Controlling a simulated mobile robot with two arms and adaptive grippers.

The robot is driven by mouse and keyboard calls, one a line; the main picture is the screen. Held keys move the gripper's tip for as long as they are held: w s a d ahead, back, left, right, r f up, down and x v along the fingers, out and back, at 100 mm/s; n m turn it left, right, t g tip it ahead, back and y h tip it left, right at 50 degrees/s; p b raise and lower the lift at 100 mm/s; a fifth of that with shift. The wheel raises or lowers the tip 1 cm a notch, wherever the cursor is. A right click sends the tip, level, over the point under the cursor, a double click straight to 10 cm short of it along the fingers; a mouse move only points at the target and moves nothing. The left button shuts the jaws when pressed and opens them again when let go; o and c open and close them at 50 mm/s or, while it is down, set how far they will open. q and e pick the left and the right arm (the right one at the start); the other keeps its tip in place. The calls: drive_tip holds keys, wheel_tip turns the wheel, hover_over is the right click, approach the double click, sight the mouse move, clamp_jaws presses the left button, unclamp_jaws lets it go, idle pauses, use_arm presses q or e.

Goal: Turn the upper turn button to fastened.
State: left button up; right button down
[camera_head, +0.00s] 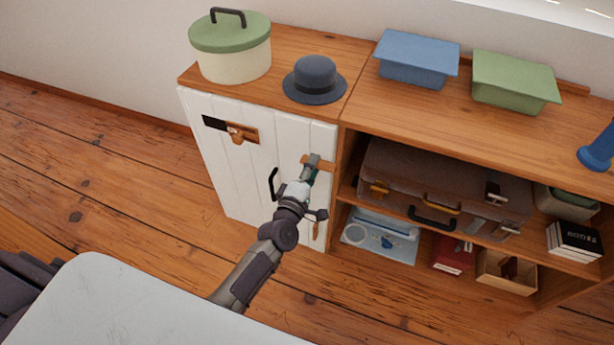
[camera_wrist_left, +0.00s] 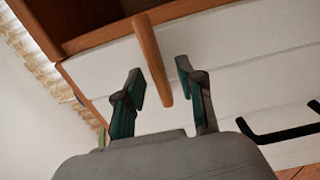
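The upper turn button (camera_head: 322,165) is a short wooden bar near the right edge of the white cabinet door (camera_head: 240,165). In the head view it lies roughly level, partly hidden by my left gripper (camera_head: 311,168). In the left wrist view the turn button (camera_wrist_left: 152,55) runs from the wooden cabinet edge onto the white door. Its near end shows between the two fingers of my left gripper (camera_wrist_left: 164,95), with gaps on both sides. The gripper is open. A lower turn button (camera_head: 316,231) hangs near upright lower on the door. My right gripper is not in view.
A black door handle (camera_head: 273,185) is just left of my gripper. A wooden latch (camera_head: 238,134) sits on the upper left door. A hat (camera_head: 315,78) and a lidded pot (camera_head: 232,50) stand above. Open shelves with a suitcase (camera_head: 450,180) are to the right.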

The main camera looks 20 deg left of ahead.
use_arm(q)
drive_tip(key=s, duration=1.1)
drive_tip(key=shift+s+a, duration=0.2)
drive_tip(key=shift+s, duration=0.15)
